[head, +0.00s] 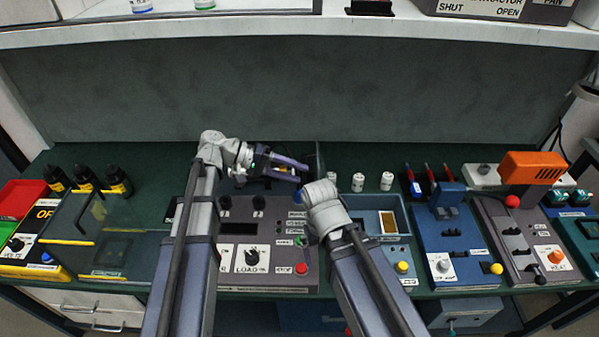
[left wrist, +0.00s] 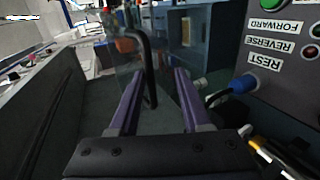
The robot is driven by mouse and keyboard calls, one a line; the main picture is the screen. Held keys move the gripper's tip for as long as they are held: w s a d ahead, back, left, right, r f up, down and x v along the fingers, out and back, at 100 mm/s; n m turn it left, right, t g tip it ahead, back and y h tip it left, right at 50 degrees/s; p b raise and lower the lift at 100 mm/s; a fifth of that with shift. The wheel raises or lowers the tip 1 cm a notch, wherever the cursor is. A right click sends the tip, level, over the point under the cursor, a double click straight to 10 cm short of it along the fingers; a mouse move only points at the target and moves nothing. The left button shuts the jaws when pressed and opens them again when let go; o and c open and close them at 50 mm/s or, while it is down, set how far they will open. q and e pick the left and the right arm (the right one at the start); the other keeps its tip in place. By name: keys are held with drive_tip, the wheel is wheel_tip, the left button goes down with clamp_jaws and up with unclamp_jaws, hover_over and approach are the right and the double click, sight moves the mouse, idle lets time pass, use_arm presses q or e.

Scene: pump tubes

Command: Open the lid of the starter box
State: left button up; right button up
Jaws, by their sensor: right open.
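The starter box seems to be the blue-grey box (head: 401,222) with a yellow button, right of my right arm. It shows in the left wrist view (left wrist: 212,35) with an open-faced compartment. A clear panel (head: 319,158), which looks like its lid, stands up near its back left. A curved black handle (left wrist: 148,68) is in front of the clear panel in the left wrist view. My left gripper (head: 305,167) is open beside it, and the handle shows between the fingers (left wrist: 158,76) without clear contact. My right gripper (head: 303,193) is open, mostly hidden by its wrist.
A control box (head: 235,278) with a LOAD knob and buttons lies under my arms. White bottles (head: 387,181) stand behind the blue-grey box. A blue station (head: 455,245) is to its right. A glassy cover with yellow edges (head: 88,243) is at the left. A shelf (head: 250,28) overhangs the back.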

use_arm(q)
drive_tip(key=p+v, duration=0.2)
drive_tip(key=v, duration=0.4)
idle(0.3)
drive_tip(key=s+d+f+m+g+y, duration=0.2)
drive_tip(key=s+d+f+y, duration=0.35)
drive_tip(key=s+f, duration=0.4)
drive_tip(key=s+a+f+m+t+y, duration=0.1)
drive_tip(key=s+a+f+y, duration=0.2)
drive_tip(key=s+y, duration=0.4)
drive_tip(key=shift+a+f+m+t+y, duration=0.15)
drive_tip(key=shift+a+m+t+y, duration=0.35)
drive_tip(key=shift+y, duration=0.55)
